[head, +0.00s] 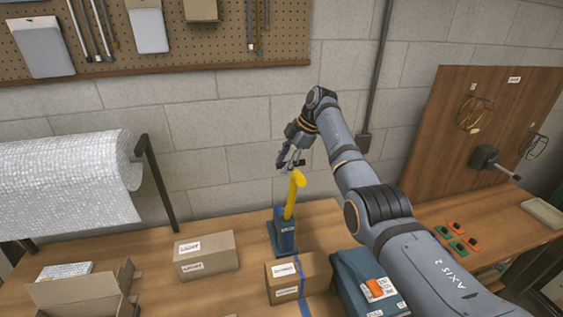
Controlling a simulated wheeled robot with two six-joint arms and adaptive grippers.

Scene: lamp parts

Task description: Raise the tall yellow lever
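The tall yellow lever (292,196) stands up from a small blue base (283,234) near the back of the wooden bench. It leans slightly to the right at the top. My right gripper (286,163) is just above the lever's top end, a little to its left. Its fingers are small and dark here, and I cannot tell whether they are open or touching the lever. My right arm reaches in from the lower right. My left gripper is not in view.
Cardboard boxes (205,255) (298,279) sit in front of the lever. A blue box (356,281) lies under my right arm. A bubble-wrap roll (65,183) is at left. A wooden panel (497,125) stands at right. The bench (150,250) is partly clear.

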